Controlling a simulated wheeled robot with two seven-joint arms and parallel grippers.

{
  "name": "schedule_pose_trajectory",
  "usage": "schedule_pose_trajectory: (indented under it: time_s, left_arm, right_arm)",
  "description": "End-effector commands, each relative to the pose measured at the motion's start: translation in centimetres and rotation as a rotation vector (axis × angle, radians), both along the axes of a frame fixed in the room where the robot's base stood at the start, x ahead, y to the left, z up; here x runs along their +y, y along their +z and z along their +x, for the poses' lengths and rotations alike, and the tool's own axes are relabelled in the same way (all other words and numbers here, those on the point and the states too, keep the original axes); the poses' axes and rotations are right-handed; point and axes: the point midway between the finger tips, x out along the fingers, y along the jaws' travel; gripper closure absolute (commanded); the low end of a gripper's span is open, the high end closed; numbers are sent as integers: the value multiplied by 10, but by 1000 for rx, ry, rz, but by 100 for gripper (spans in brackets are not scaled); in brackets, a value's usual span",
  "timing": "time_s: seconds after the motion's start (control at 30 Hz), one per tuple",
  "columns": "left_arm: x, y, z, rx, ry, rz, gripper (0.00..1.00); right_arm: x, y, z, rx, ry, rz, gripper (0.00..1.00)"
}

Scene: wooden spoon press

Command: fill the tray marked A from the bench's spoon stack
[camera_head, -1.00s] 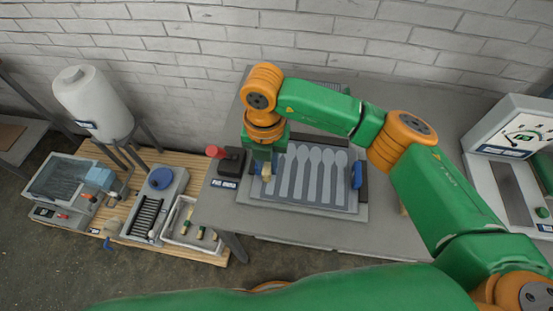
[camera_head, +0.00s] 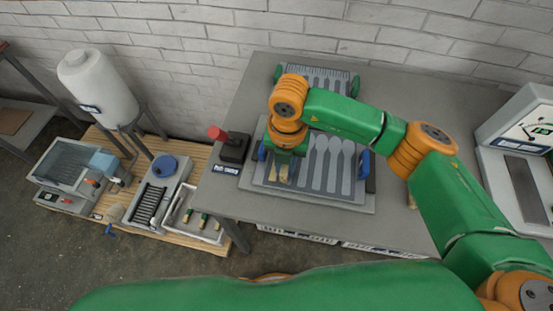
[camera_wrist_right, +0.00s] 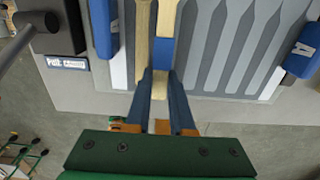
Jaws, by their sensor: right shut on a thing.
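The tray (camera_head: 352,196) is a grey plate with several spoon-shaped hollows and blue end grips. One grip (camera_wrist_right: 300,47) bears a white mark. My right gripper (camera_head: 285,172) points down over the tray's left part. It is shut on a pale wooden spoon (camera_wrist_right: 168,14), which lies along the second hollow from the left; I cannot tell whether it touches the tray. Another wooden spoon (camera_wrist_right: 142,45) is in the leftmost hollow, beside the left finger. The other hollows look empty. The gripper hides part of both spoons in the head view. My left gripper is out of view.
A lever box (camera_head: 234,147) with a red knob and a pull label stands left of the tray. Behind is a striped rack (camera_head: 318,77) with green ends. A white machine (camera_head: 520,160) stands at the right. The bench (camera_head: 420,105) is clear behind my arm.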

Motion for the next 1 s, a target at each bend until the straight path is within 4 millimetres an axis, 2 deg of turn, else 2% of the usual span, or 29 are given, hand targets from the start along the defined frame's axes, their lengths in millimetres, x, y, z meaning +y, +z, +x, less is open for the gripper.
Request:
schedule_pose_trajectory:
  time_s: [0.5, 1.0]
  left_arm:
    - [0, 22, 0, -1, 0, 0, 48]
    - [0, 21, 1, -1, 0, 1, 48]
  right_arm:
    - [-42, 2, -12, -1, 0, 0, 100]
    - [-83, 0, -24, 0, -1, 0, 100]
